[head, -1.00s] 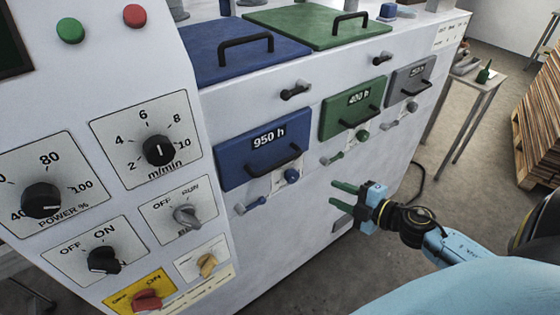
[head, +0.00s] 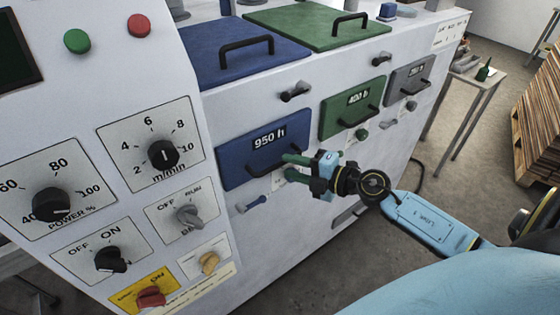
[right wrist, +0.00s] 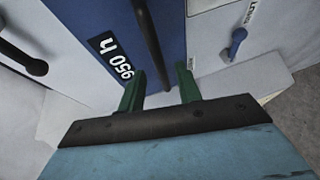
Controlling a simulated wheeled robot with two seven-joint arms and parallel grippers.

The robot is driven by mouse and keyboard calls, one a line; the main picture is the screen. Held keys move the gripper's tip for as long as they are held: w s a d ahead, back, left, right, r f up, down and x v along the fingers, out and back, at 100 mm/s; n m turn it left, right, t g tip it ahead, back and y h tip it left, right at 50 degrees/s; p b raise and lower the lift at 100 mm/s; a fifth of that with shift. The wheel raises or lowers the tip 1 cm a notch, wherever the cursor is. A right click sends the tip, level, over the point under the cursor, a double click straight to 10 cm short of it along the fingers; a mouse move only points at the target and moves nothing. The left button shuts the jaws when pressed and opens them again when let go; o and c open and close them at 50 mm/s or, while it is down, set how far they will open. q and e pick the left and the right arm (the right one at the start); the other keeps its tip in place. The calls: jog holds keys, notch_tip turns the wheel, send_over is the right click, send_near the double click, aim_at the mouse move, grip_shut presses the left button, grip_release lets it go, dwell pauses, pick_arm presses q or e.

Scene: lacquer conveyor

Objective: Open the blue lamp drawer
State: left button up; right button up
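The blue lamp drawer (head: 235,160), labelled "950 h", is closed in the front of the white machine. Its dark bar handle (head: 262,173) runs along the lower part, its right end hidden behind my gripper. In the right wrist view, the handle (right wrist: 148,40) points down toward the gap between my fingers, against the blue front (right wrist: 105,25). My right gripper (head: 288,167) is open, its green fingers at the handle's right end. In the right wrist view, the right gripper (right wrist: 161,85) has its fingers apart; contact cannot be told. My left gripper is not in view.
A blue latch lever (head: 250,203) sits below the drawer; it also shows in the right wrist view (right wrist: 237,44). A green drawer (head: 352,107) and a grey drawer (head: 411,80) lie to the right. A control panel with knobs (head: 163,154) is at left.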

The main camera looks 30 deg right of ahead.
aim_at(280, 162)
jog(key=shift+x, duration=2.05)
grip_shut()
